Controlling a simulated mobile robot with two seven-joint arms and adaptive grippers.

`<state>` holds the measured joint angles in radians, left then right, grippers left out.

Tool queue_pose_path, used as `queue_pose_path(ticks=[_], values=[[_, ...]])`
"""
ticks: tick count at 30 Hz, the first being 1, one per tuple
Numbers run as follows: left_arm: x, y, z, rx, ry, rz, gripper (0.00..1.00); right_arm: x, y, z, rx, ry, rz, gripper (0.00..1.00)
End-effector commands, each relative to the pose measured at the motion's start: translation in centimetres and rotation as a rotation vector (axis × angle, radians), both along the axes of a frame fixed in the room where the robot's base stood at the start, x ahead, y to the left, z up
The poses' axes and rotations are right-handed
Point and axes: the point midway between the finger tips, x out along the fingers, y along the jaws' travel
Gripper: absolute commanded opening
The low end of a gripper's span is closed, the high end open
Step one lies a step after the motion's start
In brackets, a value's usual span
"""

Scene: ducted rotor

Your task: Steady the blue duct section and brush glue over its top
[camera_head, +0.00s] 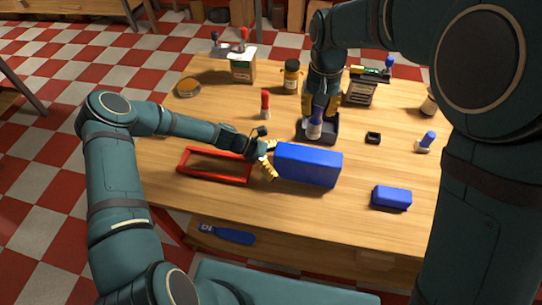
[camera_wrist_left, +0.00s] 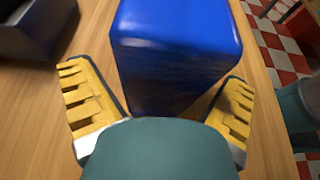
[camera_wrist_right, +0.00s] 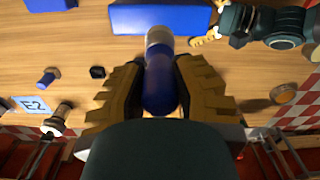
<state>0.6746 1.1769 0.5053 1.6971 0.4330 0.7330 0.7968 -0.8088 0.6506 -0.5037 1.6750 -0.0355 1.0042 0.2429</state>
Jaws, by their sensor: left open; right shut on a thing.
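The blue duct section (camera_head: 308,166) lies as a long box on the table, in the middle of the head view. My left gripper (camera_head: 268,160) is open at its left end. In the left wrist view the duct section (camera_wrist_left: 175,55) stands between the spread fingers (camera_wrist_left: 160,108), with gaps visible on both sides. My right gripper (camera_head: 319,104) points down behind the duct section and is shut on a blue-and-white cylindrical tool (camera_head: 314,129). The tool also shows in the right wrist view (camera_wrist_right: 159,85). Its bristles, if any, cannot be made out.
A dark holder (camera_head: 330,134) is under the right gripper. A red frame (camera_head: 187,164) lies left of the duct section, a small blue block (camera_head: 391,196) to its right. A red object (camera_head: 265,104), an amber jar (camera_head: 291,77) and a box (camera_head: 242,66) stand behind. The front middle is clear.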

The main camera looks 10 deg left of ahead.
Motion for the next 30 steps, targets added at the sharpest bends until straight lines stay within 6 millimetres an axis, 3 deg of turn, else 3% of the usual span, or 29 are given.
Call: queue_pose_path(ticks=[11,18,30], values=[[-0.01,-0.49,-0.21,0.001,0.0,0.0,1.0,0.01,0.0,0.01,0.0,0.0,0.0,0.0],[-0.02,-0.46,-0.21,0.001,0.0,0.0,0.24,0.0,0.0,0.01,0.0,0.0,0.0,0.0],[-0.02,-0.42,-0.27,0.003,0.0,0.001,0.24,0.0,0.0,0.01,0.0,0.0,0.0,0.0]])
